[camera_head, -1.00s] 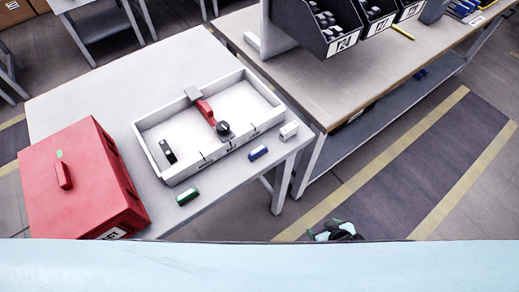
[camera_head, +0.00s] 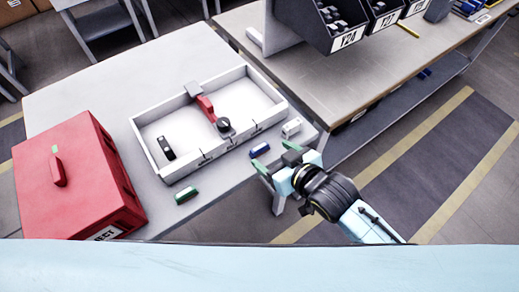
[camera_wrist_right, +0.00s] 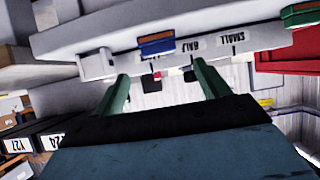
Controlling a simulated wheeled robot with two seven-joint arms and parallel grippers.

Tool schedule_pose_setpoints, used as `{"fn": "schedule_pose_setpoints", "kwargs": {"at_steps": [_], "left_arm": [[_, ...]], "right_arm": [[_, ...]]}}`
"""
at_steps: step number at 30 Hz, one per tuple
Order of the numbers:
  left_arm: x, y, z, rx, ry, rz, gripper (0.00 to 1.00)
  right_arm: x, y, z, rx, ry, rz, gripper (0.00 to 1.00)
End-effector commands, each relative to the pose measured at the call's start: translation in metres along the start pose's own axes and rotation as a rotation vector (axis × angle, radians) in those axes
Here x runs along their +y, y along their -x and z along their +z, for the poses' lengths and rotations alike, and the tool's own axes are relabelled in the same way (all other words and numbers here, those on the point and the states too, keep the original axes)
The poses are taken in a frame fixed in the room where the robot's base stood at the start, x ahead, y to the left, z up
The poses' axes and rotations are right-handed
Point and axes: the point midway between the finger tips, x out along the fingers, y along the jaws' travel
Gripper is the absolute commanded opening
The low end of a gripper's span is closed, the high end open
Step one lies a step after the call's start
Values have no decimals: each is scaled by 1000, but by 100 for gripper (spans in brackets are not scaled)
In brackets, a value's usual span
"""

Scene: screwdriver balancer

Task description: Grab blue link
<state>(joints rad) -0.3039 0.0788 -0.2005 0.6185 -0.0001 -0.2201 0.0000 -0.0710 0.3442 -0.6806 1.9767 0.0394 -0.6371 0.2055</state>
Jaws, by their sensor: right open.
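The blue link (camera_head: 260,150) lies on the white table near its front edge, in front of the white tray. My right gripper (camera_head: 276,157) is open and empty, apart from the blue link and just to its right, at the table's edge. In the right wrist view the blue link (camera_wrist_right: 157,44) shows beyond the two green fingers (camera_wrist_right: 163,78), with open space between them. My left gripper is not in view.
A green link (camera_head: 187,195) and a white link (camera_head: 291,128) lie on either side of the blue one. A red box (camera_head: 85,190) is at left, and a workbench (camera_head: 335,97) with bins stands at right.

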Motion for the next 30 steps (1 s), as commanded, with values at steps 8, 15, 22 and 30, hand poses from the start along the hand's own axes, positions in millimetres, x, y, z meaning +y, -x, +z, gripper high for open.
{"fn": "schedule_pose_setpoints", "kwargs": {"at_steps": [8, 15, 22, 30], "left_arm": [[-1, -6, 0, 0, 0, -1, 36], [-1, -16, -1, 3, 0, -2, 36], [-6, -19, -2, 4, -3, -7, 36], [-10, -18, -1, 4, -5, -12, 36]], "right_arm": [[0, -28, 1, 1, -1, 0, 75], [0, -60, 8, 1, 1, 1, 75], [0, -77, 7, 0, 0, 1, 75], [0, -77, 7, 0, 0, 1, 64]]}}
